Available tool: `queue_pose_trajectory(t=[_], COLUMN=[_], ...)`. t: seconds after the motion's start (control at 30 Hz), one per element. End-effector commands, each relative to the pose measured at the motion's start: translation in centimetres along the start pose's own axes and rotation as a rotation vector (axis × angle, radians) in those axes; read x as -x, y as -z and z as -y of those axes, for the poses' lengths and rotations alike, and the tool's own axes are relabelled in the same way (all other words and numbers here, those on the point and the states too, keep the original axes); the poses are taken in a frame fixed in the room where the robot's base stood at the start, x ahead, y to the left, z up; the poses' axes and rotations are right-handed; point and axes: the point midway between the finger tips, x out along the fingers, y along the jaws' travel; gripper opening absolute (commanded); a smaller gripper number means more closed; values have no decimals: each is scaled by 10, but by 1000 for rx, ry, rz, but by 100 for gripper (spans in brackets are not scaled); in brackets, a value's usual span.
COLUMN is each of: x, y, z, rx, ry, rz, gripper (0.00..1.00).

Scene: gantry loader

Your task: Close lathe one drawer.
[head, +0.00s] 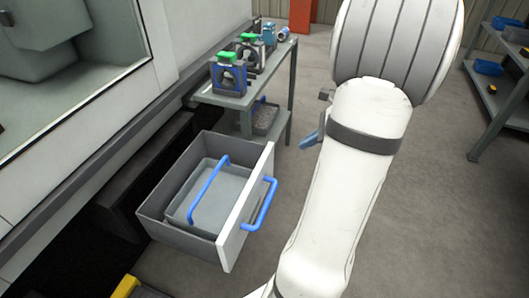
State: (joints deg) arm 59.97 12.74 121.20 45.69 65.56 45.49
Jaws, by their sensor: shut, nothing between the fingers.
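The lathe drawer (178,190) is a grey open-topped box pulled out from the base of the machine at the left. Its white front panel (232,235) carries a blue handle (264,206). A grey tray (207,203) with a blue bail handle (208,187) sits inside it. My gripper (309,139) shows only in part beyond my white arm, up and to the right of the drawer front. It looks apart from the drawer and holds nothing visible. The rest of the gripper is hidden behind the arm.
The lathe (80,110) with its window stands at the left. A grey bench (255,91) behind the drawer bears blue and dark fixtures with green tops. A shelf (500,95) with blue bins stands at the far right. Open floor (440,220) lies right of my arm.

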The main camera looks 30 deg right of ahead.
Motion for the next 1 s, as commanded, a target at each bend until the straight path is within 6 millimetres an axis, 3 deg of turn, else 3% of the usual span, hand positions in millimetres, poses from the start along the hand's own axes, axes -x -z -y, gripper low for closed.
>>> queue_pose_trajectory(t=[0.03,0.1,0.23,0.37,0.73,1.0], x=[-2,0,-3,-21,-100,-120], y=[18,28,34,33,29,2], z=[6,11,15,16,20,25], rx=[-58,-114,-153,-152,-147,-146], ry=[24,45,60,56,54,58], rz=[19,39,55,55,54,53], gripper=[0,0,0,0,0,0])
